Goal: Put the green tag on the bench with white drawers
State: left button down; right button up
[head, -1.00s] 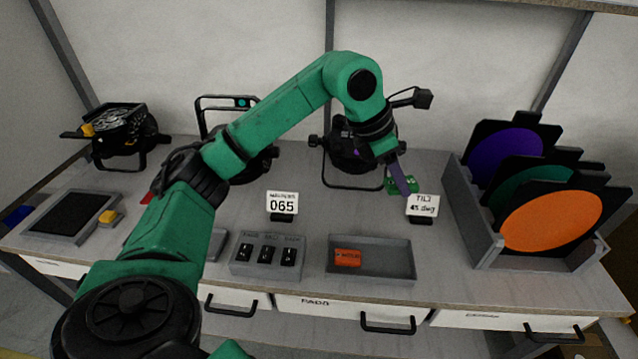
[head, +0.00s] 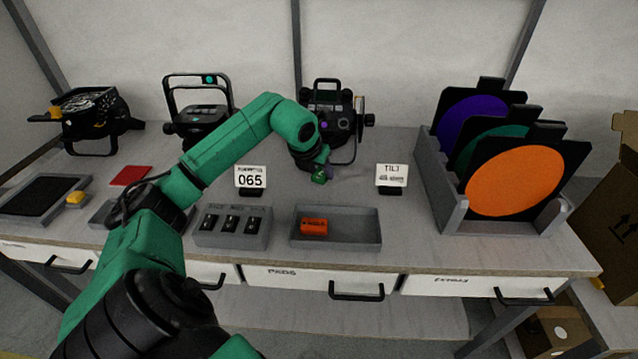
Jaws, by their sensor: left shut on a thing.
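The bench with white drawers (head: 440,257) fills the middle of the head view. Its grey top carries lamps, trays and cards. My left gripper (head: 322,173) is over the bench top, in front of the middle lamp and left of the TILT card. It is shut on the small green tag (head: 318,178), which is partly hidden by the fingers. I cannot tell whether the tag touches the bench top. My right gripper is not in view.
A grey tray (head: 365,238) with an orange block (head: 314,227) is near the front edge. Number card 065 (head: 250,177) stands left of the gripper, the TILT card (head: 391,174) right. A filter rack (head: 447,208) stands further right. Bare bench top lies between the cards.

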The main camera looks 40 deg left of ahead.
aim_at(317, 178)
pick_arm(q)
notch_tip(317, 178, down, 4)
jog(key=shift+f, duration=0.1)
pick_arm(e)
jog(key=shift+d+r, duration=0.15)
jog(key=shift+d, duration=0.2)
pick_arm(q)
jog(key=shift+f, duration=0.1)
jog(key=shift+f, duration=0.15)
jog(key=shift+c, duration=1.7)
grip_release()
jog(key=shift+r, duration=0.2)
jog(key=shift+r, duration=0.2)
jog(key=b+v, duration=0.3)
jog(key=v, duration=0.8)
jog(key=shift+s+r, duration=0.25)
jog(key=shift+r, duration=0.05)
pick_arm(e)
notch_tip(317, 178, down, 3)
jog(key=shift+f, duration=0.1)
